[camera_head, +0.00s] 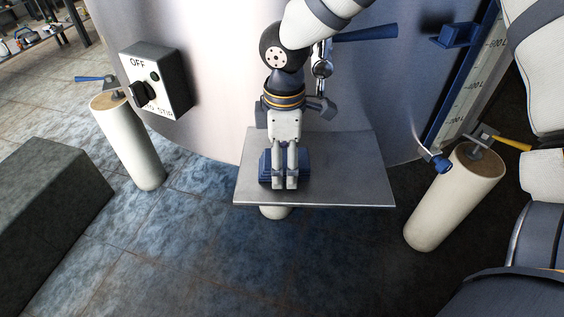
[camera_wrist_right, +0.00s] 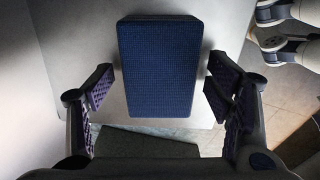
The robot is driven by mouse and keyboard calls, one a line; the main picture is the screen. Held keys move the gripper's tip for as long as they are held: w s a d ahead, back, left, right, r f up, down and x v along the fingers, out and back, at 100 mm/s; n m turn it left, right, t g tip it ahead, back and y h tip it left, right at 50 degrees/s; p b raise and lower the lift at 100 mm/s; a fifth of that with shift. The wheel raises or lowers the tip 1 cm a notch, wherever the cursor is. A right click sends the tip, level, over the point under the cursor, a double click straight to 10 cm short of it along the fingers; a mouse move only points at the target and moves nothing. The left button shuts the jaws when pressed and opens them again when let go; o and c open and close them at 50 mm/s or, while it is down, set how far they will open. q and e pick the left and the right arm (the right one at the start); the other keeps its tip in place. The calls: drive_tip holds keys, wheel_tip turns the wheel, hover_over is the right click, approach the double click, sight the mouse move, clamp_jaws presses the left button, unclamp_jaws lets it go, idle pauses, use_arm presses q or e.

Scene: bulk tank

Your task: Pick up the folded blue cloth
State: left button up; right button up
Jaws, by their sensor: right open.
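The folded blue cloth (camera_head: 265,166) is a dark blue block lying on a grey metal shelf (camera_head: 345,180). In the right wrist view the cloth (camera_wrist_right: 158,68) shows its textured top, longer than wide. My right gripper (camera_head: 285,186) points down over the cloth and hides its middle in the head view. In the right wrist view its fingers (camera_wrist_right: 160,90) are spread, one on each side of the cloth, with a gap on both sides. Whether the fingertips have reached the cloth's height is hard to tell. My left gripper is not in view.
The steel tank wall (camera_head: 220,90) rises right behind the shelf. A blue-handled valve (camera_head: 365,34) and a switch box (camera_head: 157,80) are on it. Cream posts with a blue lever (camera_head: 130,145) and a yellow lever (camera_head: 455,200) flank the shelf. The shelf's right half is bare.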

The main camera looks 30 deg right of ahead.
drive_tip(key=c, duration=1.2)
drive_tip(key=shift+c, duration=0.2)
drive_tip(key=shift+r, duration=0.1)
drive_tip(key=shift+w+r, duration=0.1)
drive_tip(key=shift+r, duration=0.3)
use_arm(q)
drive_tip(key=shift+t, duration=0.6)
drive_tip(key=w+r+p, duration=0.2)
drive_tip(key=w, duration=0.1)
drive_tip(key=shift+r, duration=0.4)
use_arm(e)
drive_tip(key=s+a+r, duration=0.9)
drive_tip(key=s+r, duration=0.1)
drive_tip(key=r, duration=0.2)
drive_tip(key=shift+s+a, duration=0.2)
drive_tip(key=shift+a, duration=0.1)
